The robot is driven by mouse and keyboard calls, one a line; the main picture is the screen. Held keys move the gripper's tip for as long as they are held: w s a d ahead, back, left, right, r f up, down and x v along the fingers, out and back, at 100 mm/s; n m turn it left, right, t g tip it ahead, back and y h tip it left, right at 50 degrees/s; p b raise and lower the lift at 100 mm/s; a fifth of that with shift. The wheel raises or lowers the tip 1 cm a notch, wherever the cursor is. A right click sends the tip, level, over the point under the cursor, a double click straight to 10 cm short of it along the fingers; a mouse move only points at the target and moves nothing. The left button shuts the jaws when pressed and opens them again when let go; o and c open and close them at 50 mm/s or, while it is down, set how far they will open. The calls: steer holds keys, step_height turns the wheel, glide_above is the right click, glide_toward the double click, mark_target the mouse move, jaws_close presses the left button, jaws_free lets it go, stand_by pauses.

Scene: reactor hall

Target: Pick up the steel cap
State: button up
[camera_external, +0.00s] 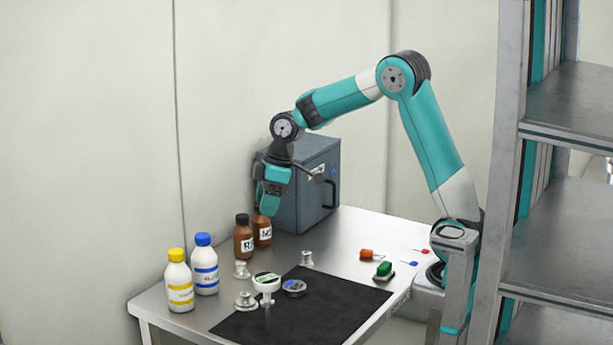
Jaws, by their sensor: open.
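Small steel pieces with knob-like tops stand on the steel table (352,228). One steel piece (241,270) is in front of the brown bottles, a wider one (246,301) is at the mat's left edge, and another (307,258) is behind the mat. I cannot tell from this view which is the steel cap. My gripper (267,210) points down above the back left of the table, by the brown bottles and higher than the steel pieces. It is open, with nothing seen in it; its fingertips are small and hard to make out.
Two brown bottles (243,240) and a grey-blue box (305,190) are close to my gripper. White bottles with yellow (179,282) and blue (205,265) caps stand left. A gauge (266,283) and round tin (294,287) are by the black mat (315,318), whose front is clear.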

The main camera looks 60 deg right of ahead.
glide_toward(239, 265)
steer(key=shift+h, duration=0.3)
steer(key=f, duration=0.1)
steer(key=a+f, duration=0.2)
steer(key=f, duration=0.1)
steer(key=shift+w+a+p, duration=0.1)
steer(key=shift+w+p, duration=0.1)
steer(key=shift+p, duration=0.2)
steer(key=x, duration=0.2)
steer(key=d+p+x, duration=0.1)
steer(key=x, duration=0.1)
steer(key=shift+w+f, duration=0.2)
steer(key=shift+f, duration=0.15)
steer(key=shift+w+a+f, duration=0.1)
steer(key=shift+a+f, duration=0.05)
steer(key=shift+f, duration=0.4)
steer(key=c, duration=1)
steer(key=shift+c, duration=0.2)
